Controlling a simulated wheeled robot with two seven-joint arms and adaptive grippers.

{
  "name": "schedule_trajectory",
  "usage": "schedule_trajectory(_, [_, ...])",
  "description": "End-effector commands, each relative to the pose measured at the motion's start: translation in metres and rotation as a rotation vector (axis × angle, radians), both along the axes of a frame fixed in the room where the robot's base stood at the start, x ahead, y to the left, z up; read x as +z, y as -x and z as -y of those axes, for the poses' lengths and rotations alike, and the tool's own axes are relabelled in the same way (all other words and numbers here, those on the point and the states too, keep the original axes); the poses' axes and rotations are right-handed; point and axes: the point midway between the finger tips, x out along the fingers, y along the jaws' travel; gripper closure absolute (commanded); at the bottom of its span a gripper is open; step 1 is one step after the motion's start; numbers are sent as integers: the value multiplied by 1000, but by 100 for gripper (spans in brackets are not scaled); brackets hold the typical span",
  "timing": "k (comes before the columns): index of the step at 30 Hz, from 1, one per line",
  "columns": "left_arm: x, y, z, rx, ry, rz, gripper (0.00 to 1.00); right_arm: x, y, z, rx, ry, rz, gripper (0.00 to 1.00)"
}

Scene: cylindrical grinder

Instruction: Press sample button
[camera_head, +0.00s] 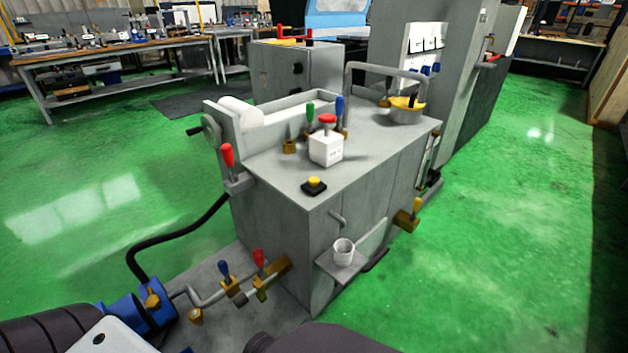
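A yellow push button (314,182) on a black base sits near the front edge of the grey cabinet top (375,150). A white box (326,148) with a red mushroom button (327,119) stands behind it on the same top. Small dark marks on the white box are too small to read, so I cannot tell which one is the sample button. Both buttons are uncovered, and nothing touches them. Neither of my grippers shows in the head view.
Green (310,113), blue (340,107) and red (227,154) levers stand around the cabinet top. A yellow part (407,103) sits under a bent pipe (385,67). A white cup (343,250) stands on a side shelf. Valves and a black hose (180,232) lie low at front left.

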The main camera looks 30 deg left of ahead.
Motion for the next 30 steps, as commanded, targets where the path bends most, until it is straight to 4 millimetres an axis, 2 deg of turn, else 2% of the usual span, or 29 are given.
schedule_trajectory(1, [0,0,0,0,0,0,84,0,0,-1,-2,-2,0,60])
schedule_trajectory(5, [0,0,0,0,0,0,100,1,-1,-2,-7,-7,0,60])
schedule_trajectory(30, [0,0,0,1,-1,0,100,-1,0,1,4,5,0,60])
